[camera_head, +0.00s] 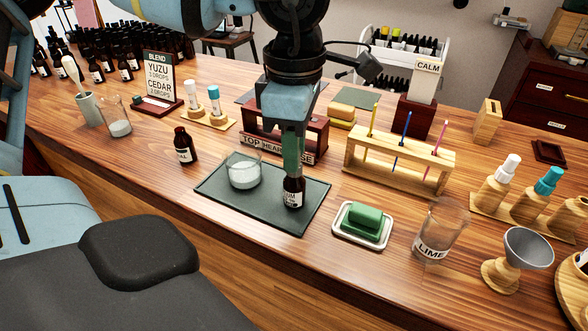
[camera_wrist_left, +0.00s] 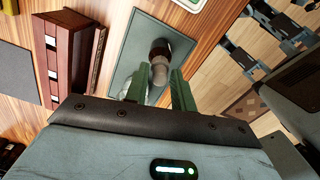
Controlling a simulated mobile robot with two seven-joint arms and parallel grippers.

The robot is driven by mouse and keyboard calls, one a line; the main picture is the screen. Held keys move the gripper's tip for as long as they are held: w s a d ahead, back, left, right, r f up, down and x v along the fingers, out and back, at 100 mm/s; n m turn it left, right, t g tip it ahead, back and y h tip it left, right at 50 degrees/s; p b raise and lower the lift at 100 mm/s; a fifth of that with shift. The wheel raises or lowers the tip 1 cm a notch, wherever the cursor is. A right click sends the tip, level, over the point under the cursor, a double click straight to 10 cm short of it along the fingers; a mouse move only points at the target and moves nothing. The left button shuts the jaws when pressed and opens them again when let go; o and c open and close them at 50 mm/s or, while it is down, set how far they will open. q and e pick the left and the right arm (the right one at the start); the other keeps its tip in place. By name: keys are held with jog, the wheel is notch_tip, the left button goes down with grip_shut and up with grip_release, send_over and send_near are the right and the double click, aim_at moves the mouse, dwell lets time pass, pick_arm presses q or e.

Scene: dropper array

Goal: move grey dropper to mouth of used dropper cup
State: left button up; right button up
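My left gripper (camera_head: 292,160) points down from above, its green fingers just over a small brown labelled bottle (camera_head: 293,192) on the dark tray (camera_head: 265,214). In the left wrist view, the grey dropper (camera_wrist_left: 158,74) shows between the fingertips of the left gripper (camera_wrist_left: 160,82), above the dark bottle (camera_wrist_left: 160,48). Whether the fingers touch the dropper is unclear. In the head view the fingers hide it. I cannot tell which vessel is the used dropper cup; an upright clear glass (camera_head: 118,118) stands at the left and a glass labelled LIME (camera_head: 437,232) at the right. My right gripper is not in view.
A glass of white material (camera_head: 243,172) stands close beside the bottle. A TOP HEART BASE rack (camera_head: 300,140) is just behind the tray. A green block on a white dish (camera_head: 363,223), a wooden stand (camera_head: 398,158) and a funnel (camera_head: 527,248) are to the right.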

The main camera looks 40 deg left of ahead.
pick_arm(q)
jog(key=shift+c, duration=1.4)
jog(key=shift+r, duration=0.6)
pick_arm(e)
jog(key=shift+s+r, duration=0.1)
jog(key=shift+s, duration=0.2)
